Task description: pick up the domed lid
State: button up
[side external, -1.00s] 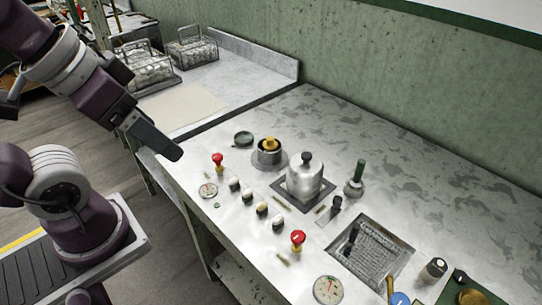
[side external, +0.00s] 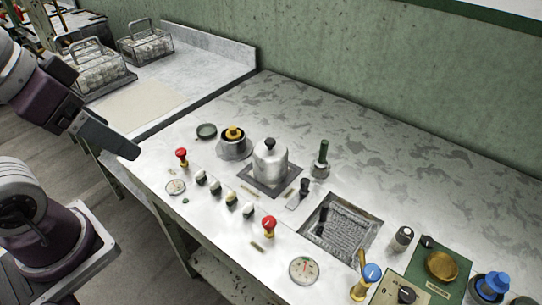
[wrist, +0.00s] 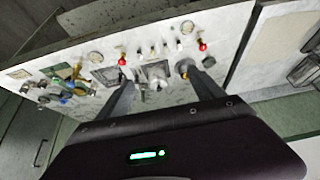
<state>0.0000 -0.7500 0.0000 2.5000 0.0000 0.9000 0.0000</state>
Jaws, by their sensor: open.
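The domed lid (side external: 270,167) is a shiny silver dome with a black knob on top. It sits upright on a dark square plate in the steel worktop, in the middle of the side view. In the wrist view, a small silver shape between the fingers looks like the lid (wrist: 157,72). My gripper (side external: 130,151) is at the left of the side view, above the worktop's left end and well apart from the lid. In the wrist view my gripper (wrist: 160,77) has its two fingers spread with nothing held between them.
A round pot with a yellow knob (side external: 234,134) stands left of the lid, and a green-handled piece (side external: 322,158) right of it. Red knobs (side external: 269,223) and several small knobs line the front. A sunken basin (side external: 343,232) lies to the right. The worktop behind is clear.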

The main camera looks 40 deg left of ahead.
jog(key=o, duration=0.5)
jog(key=n+g, duration=0.5)
jog(key=n, duration=1.1)
send_over(270, 148)
jog(key=a, duration=0.1)
notch_tip(270, 148, down, 17)
jog(key=shift+w+r, duration=0.15)
jog(key=shift+r, duration=0.05)
jog(key=shift+n+g, duration=0.3)
jog(key=shift+n, duration=0.3)
jog(key=f, duration=0.9)
jog(key=shift+w+d, duration=0.1)
jog(key=shift+d, duration=0.15)
